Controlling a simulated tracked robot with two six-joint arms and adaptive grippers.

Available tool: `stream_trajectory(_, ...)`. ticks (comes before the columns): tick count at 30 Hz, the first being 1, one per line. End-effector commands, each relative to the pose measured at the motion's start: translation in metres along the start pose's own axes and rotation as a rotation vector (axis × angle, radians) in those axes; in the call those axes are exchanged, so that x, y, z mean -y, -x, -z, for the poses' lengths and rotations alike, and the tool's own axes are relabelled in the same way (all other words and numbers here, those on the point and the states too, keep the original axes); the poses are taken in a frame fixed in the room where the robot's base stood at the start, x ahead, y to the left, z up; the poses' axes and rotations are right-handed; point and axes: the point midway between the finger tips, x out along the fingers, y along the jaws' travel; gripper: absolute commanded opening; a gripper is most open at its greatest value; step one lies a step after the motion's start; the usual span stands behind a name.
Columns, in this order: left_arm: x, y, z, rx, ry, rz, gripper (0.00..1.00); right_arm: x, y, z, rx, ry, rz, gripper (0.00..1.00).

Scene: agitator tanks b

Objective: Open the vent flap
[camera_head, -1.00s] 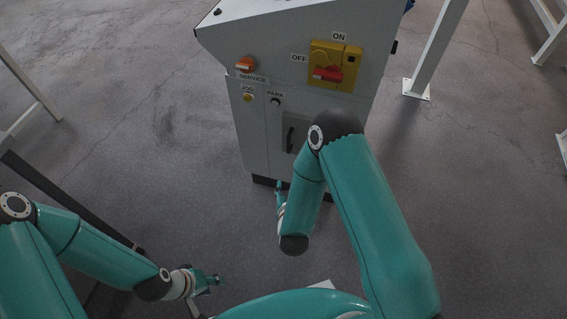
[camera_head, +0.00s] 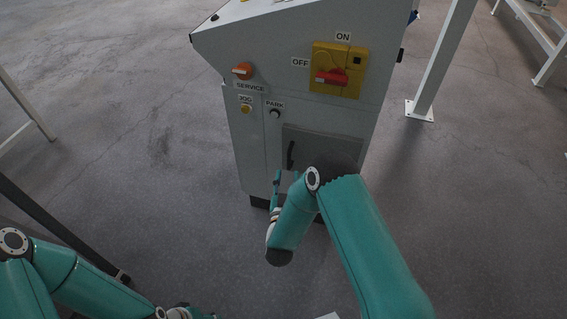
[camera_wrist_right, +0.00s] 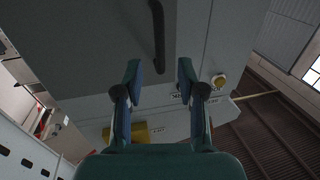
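The vent flap (camera_head: 325,147) is a dark grey panel low on the front of the grey cabinet, with a black upright bar handle (camera_head: 291,155) near its left edge. The flap looks closed; my right arm hides its lower right part. In the right wrist view the handle (camera_wrist_right: 158,35) stands ahead of the fingertips, between their lines. My right gripper (camera_wrist_right: 158,75) is open and empty, with the handle apart from both fingers. In the head view the right gripper (camera_head: 287,176) is just below the handle. My left gripper is cut off at the bottom edge, its fingers unseen.
Above the flap are a red switch (camera_head: 332,78) on a yellow plate, an orange service knob (camera_head: 243,71), a yellow jog button (camera_head: 245,109) and a black park knob (camera_head: 275,113). A white post (camera_head: 440,65) stands to the right.

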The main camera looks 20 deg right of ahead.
Motion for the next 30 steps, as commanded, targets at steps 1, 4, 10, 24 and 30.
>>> stream_trajectory(1,0.002,-0.005,0.0,0.0,0.0,0.0,0.4,-0.001,-0.013,-0.001,-0.004,-0.004,-0.004,0.39)
stream_trajectory(4,0.003,-0.009,0.0,0.0,0.0,0.0,0.4,-0.001,-0.033,-0.002,-0.003,-0.003,-0.002,0.39)
stream_trajectory(10,0.005,-0.014,0.0,0.0,0.0,0.0,0.4,0.0,-0.062,-0.001,-0.001,-0.001,-0.001,0.39)
stream_trajectory(24,0.005,-0.015,0.0,0.0,0.0,0.0,0.4,0.001,-0.075,0.0,0.0,-0.001,0.002,0.39)
stream_trajectory(30,0.005,-0.015,0.0,0.0,0.0,0.0,0.4,0.001,-0.074,0.0,0.0,-0.001,0.002,0.06)
